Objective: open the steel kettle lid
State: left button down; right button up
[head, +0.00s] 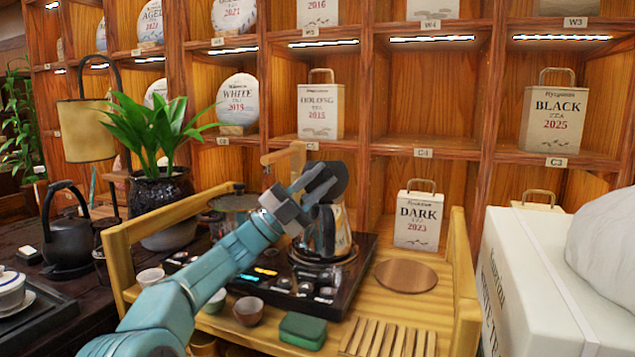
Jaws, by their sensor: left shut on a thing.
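The steel kettle (341,238) stands on the dark tea tray on the wooden shelf stand, near the middle of the head view. My left gripper (322,182) reaches in from the lower left and sits right over the top of the kettle. It is shut on the kettle's lid; the lid itself is mostly hidden behind my jaws and wrist. I cannot tell whether the lid is raised from the kettle. My right gripper is not in view.
The dark tray (352,285) also carries small items. Small cups (248,311), a green box (302,330), a round wooden board (406,276) and a slatted rack (390,341) lie around it. A potted plant (158,190) stands left; a white box (530,285) is right.

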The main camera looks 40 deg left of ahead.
pick_arm(q)
jog(key=c, duration=1)
grip_release()
jog(key=shift+o, duration=0.2)
jog(key=s+a+p, duration=0.1)
jog(key=s+a, duration=0.7)
jog(key=s, duration=0.2)
jog(key=shift+a+f, duration=0.15)
jog(key=shift+f, duration=0.25)
